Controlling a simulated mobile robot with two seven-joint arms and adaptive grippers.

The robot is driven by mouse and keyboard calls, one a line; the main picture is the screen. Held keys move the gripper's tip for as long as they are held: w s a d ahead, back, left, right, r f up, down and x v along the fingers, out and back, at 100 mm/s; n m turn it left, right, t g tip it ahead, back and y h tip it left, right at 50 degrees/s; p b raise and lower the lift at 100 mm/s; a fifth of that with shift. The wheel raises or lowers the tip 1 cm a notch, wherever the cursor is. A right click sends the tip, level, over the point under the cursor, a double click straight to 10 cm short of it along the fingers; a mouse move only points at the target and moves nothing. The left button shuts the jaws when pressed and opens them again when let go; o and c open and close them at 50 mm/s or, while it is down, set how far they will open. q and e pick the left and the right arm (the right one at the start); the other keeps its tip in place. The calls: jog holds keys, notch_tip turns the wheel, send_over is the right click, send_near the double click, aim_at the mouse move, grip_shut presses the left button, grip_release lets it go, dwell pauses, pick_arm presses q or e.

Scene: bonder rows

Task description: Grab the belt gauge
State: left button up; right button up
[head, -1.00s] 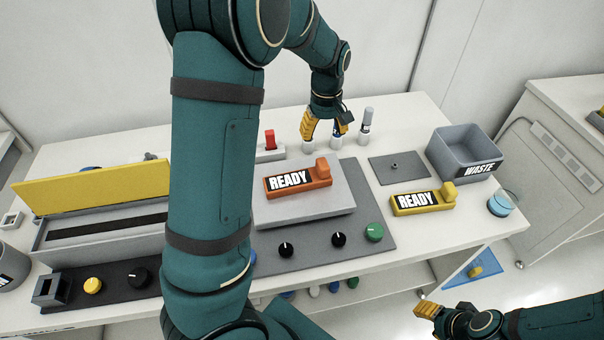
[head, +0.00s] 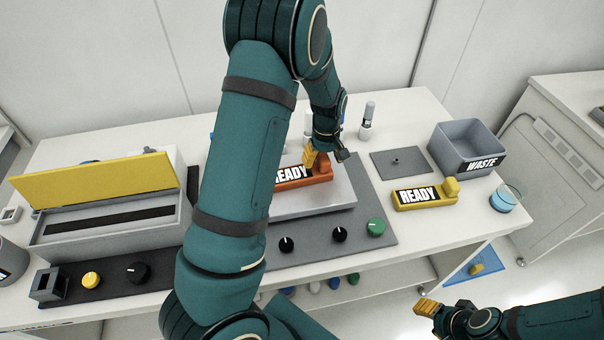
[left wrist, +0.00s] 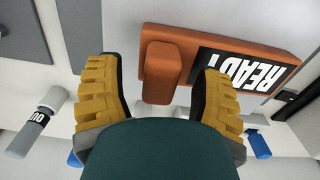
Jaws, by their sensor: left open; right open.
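An orange gauge-like block (head: 290,184) with a READY label lies on the raised light grey plate (head: 330,200). My left gripper (head: 318,162) is at its right end. In the left wrist view, the block's orange raised knob (left wrist: 163,68) lies between the two yellow fingers, with gaps on both sides. The left gripper is open and empty. A similar yellow block (head: 425,201) with a READY label lies at the front right of the table. Which block is the belt gauge, I cannot tell. My right gripper (head: 427,308) is open, low in front of the table.
A grey-white cylinder (head: 367,121) stands behind the plate. A box with a raised yellow lid (head: 95,182) is at the left. My left arm hides the middle.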

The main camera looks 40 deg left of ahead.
pick_arm(q)
grip_shut()
dwell(0.3)
